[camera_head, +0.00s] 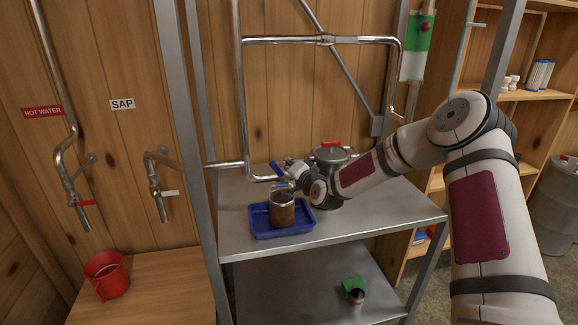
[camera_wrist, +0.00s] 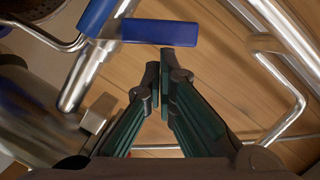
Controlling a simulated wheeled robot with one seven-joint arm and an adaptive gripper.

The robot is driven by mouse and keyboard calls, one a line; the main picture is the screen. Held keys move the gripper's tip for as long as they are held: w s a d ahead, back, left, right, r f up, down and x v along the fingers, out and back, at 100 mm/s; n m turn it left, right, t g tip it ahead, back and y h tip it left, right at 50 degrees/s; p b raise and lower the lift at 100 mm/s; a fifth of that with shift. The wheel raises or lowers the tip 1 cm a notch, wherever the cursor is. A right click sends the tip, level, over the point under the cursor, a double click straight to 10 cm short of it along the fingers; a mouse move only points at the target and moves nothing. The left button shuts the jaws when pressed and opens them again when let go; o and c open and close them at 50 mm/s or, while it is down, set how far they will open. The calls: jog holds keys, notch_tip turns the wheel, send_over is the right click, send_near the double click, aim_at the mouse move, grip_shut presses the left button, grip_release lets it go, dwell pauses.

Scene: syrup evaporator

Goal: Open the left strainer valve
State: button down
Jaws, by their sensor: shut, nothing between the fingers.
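A blue valve handle (camera_head: 277,168) sits on the steel pipe above the shelf, just left of my gripper. In the wrist view the blue handle (camera_wrist: 160,32) lies across the top, just beyond my fingertips. My gripper (camera_wrist: 166,68) is shut and empty, its two dark fingers meeting at the tips. A small gap seems to part the tips from the handle; contact is hard to judge. In the head view my gripper (camera_head: 287,182) is small and partly merged with the valve. A steel strainer pot (camera_head: 331,155) with a red top handle stands behind my forearm.
A metal cup (camera_head: 281,210) stands in a blue tray (camera_head: 258,229) below my gripper. Steel pipes (camera_head: 243,105) and shelf posts (camera_head: 185,125) rise around the valve. A red mug (camera_head: 106,276) stands on the wooden counter at left. The right part of the steel shelf (camera_head: 385,208) is clear.

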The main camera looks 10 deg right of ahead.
aim_at(275, 167)
jog(key=shift+a+n, duration=0.3)
jog(key=a+n, duration=0.1)
jog(key=a+n+h, duration=0.1)
jog(key=a+n, duration=0.1)
jog(key=shift+f+n+g, duration=0.3)
jog(key=shift+f+n, duration=0.05)
jog(key=shift+n, duration=0.05)
jog(key=a+n, duration=0.1)
jog(key=a+f+n+h+b, duration=0.1)
jog(key=shift+f+n+h, duration=0.25)
jog(key=shift+n+h, duration=0.05)
jog(key=shift+n, duration=0.1)
jog(key=shift+a+f, duration=0.1)
jog(key=shift+f, duration=0.15)
jog(key=shift+a, duration=0.1)
dwell(0.4)
